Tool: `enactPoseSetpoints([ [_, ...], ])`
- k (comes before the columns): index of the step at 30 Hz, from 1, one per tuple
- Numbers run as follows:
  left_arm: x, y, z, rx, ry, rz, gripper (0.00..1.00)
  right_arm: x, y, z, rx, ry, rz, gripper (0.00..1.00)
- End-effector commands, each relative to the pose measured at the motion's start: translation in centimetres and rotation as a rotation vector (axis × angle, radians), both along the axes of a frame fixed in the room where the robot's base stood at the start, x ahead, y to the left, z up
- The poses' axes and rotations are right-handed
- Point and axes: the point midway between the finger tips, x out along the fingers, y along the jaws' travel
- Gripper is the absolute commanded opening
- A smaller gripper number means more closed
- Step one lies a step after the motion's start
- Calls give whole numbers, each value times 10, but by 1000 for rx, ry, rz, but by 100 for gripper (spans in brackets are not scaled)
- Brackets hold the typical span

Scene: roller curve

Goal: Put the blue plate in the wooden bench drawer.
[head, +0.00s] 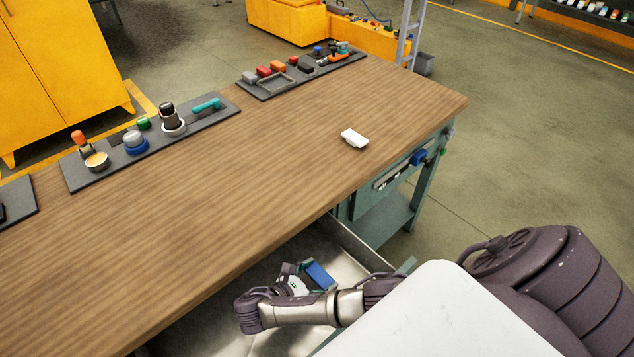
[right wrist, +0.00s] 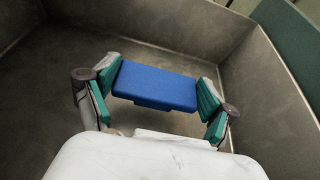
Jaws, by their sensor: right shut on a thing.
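The blue plate (right wrist: 157,85) is a small flat rectangular block, held between the two teal fingers of my right gripper (right wrist: 158,92). In the head view the blue plate (head: 320,275) shows at the right gripper (head: 305,279), over the open drawer. The wooden bench (head: 235,195) has its drawer (head: 352,238) pulled out at the front. In the right wrist view the grey drawer walls (right wrist: 150,20) surround the plate and fingers. I cannot tell whether the plate touches the drawer floor. My left gripper is not in view.
A white object (head: 354,139) lies on the bench top near its right end. Dark mats with tools and jars (head: 150,141) and with small items (head: 300,72) lie along the far edge. The middle of the bench top is clear.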

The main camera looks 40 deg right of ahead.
Motion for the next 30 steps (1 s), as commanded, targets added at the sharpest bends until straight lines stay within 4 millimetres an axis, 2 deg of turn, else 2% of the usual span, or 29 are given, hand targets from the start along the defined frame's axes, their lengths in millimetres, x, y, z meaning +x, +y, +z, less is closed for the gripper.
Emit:
enactPoseSetpoints([
  [7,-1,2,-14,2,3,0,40,0,0,-36,-1,1,0,50],
  [16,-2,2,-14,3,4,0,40,0,0,-41,1,-1,2,50],
  [17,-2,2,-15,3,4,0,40,0,0,-42,2,0,2,89],
  [19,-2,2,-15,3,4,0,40,0,0,-42,1,0,2,100],
  [30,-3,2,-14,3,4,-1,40,0,2,-40,1,-1,2,100],
])
